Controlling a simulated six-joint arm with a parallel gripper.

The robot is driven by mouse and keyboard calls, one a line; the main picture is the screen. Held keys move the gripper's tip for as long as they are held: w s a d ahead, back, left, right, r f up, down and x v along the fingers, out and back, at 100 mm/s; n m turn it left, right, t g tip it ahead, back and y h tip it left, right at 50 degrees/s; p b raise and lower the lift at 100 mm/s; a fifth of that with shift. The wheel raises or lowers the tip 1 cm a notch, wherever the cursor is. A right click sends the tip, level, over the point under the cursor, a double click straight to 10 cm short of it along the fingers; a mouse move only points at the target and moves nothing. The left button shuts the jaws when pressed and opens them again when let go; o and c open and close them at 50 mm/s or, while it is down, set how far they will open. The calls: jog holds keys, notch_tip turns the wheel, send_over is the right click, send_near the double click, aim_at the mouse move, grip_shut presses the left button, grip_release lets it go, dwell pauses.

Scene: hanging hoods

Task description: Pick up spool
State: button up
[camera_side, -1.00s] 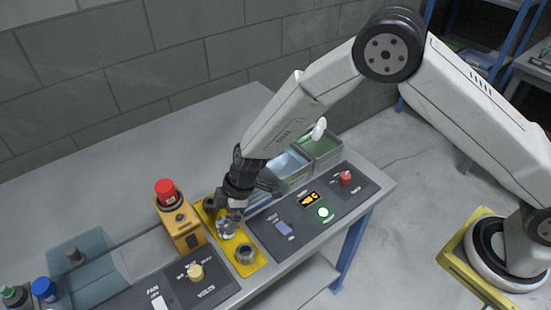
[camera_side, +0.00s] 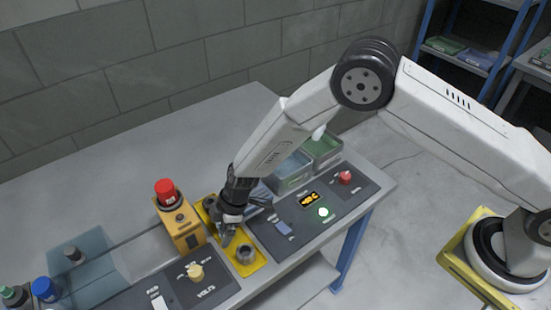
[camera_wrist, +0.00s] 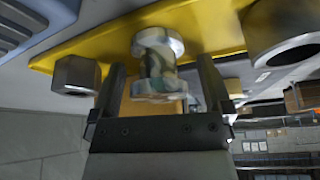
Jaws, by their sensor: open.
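The spool (camera_wrist: 157,62) is a metallic, flanged piece with a narrower waist. In the wrist view it stands on the yellow plate (camera_wrist: 208,25) between my two fingers. My gripper (camera_wrist: 161,68) is open, with one finger on each side of the spool and a visible gap to each. In the side view my gripper (camera_side: 226,240) points down over the middle of the yellow plate (camera_side: 258,265) and hides most of the spool.
A grey hollow piece (camera_side: 245,254) and a dark piece (camera_side: 210,202) stand on the plate, either side of the gripper. An orange box with a red button (camera_side: 166,190) stands close left. Panels and open bins (camera_side: 322,147) lie to the right.

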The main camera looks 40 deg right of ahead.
jog(key=shift+c, duration=0.2)
grip_shut()
jog(key=shift+r, duration=0.1)
jog(key=shift+r, duration=0.8)
jog(key=s+d+r, duration=0.6)
jog(key=s+r, duration=0.5)
jog(key=s, duration=0.1)
jog(key=shift+s+d, duration=0.2)
jog(key=shift+d, duration=0.1)
jog(key=shift+r, duration=0.1)
